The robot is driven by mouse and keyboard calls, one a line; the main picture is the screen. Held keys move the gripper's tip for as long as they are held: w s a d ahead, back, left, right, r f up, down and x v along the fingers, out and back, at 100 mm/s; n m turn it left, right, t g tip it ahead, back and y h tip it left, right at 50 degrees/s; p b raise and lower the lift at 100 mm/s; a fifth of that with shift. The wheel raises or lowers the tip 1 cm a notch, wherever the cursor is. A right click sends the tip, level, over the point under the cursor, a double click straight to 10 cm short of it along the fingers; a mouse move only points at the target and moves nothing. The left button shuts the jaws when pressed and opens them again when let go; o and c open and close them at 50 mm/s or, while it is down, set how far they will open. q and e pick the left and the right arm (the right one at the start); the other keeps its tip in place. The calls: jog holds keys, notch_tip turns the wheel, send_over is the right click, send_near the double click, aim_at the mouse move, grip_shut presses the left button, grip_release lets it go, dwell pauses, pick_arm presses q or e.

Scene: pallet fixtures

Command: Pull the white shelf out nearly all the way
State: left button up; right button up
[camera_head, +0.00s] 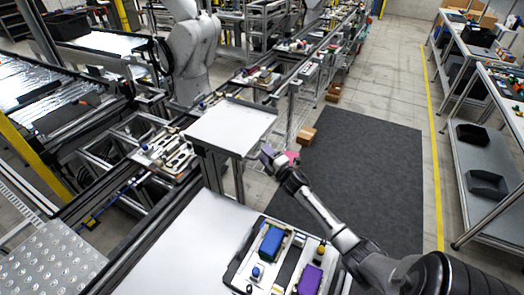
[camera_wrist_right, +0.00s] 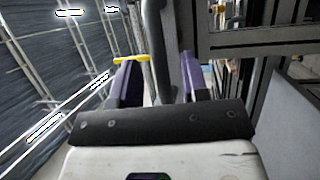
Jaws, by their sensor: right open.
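The white shelf (camera_head: 232,126) is a flat, pale rectangular panel on a dark frame near the middle of the head view. My right gripper (camera_head: 272,157) is beside the shelf's right front corner, apparently lower than its top. In the wrist view, its two purple fingers (camera_wrist_right: 160,82) are apart. A dark upright bar (camera_wrist_right: 160,45) shows between or beyond them; I cannot tell whether they touch it. My left gripper is out of view.
A white surface (camera_head: 165,245) in front carries a tray (camera_head: 240,268) with blue and purple blocks. Another tray (camera_head: 165,152) of metal parts lies left of the shelf. The dark mat (camera_head: 365,165) at right is clear.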

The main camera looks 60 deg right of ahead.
jog(key=shift+x, duration=1.2)
grip_shut()
